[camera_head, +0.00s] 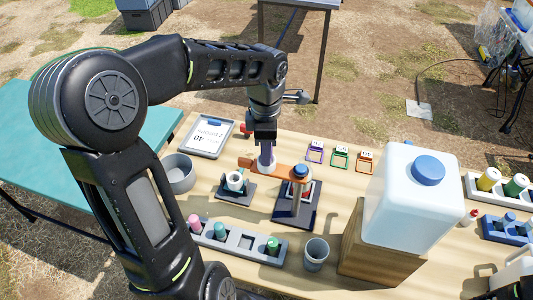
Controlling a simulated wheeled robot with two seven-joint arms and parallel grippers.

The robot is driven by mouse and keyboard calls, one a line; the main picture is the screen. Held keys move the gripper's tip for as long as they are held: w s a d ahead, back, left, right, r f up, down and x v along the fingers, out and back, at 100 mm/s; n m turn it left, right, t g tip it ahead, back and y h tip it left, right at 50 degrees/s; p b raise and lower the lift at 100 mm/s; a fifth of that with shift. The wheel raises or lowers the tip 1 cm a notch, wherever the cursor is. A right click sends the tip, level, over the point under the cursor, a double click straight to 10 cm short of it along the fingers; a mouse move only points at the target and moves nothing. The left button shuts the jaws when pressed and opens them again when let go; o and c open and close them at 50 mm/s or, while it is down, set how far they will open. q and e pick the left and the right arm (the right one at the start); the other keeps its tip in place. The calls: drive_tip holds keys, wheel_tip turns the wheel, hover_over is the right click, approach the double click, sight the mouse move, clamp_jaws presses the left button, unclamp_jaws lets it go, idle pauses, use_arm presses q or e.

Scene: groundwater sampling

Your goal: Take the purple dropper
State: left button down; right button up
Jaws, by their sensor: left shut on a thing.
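My left gripper (265,138) reaches down over the middle of the wooden table and is shut on a pale, tapered thing (267,160). This thing is right by an orange-brown bar (247,162), and I cannot tell whether they touch. I cannot make out a purple dropper; the gripper may hide its colour. My right gripper is not in view.
A blue-capped white jug (405,205) on a wooden block stands right. A dark stand (294,213), a small cup (235,181), a grey bowl (178,172), a grey beaker (316,254) and a tablet (208,137) surround the gripper. Purple, green and orange tags (341,157) stand behind.

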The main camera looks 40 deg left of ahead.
use_arm(q)
drive_tip(key=shift+r, duration=0.1)
wheel_tip(320, 180, up, 10)
drive_tip(key=shift+f+b, duration=0.1)
drive_tip(key=shift+b, duration=0.65)
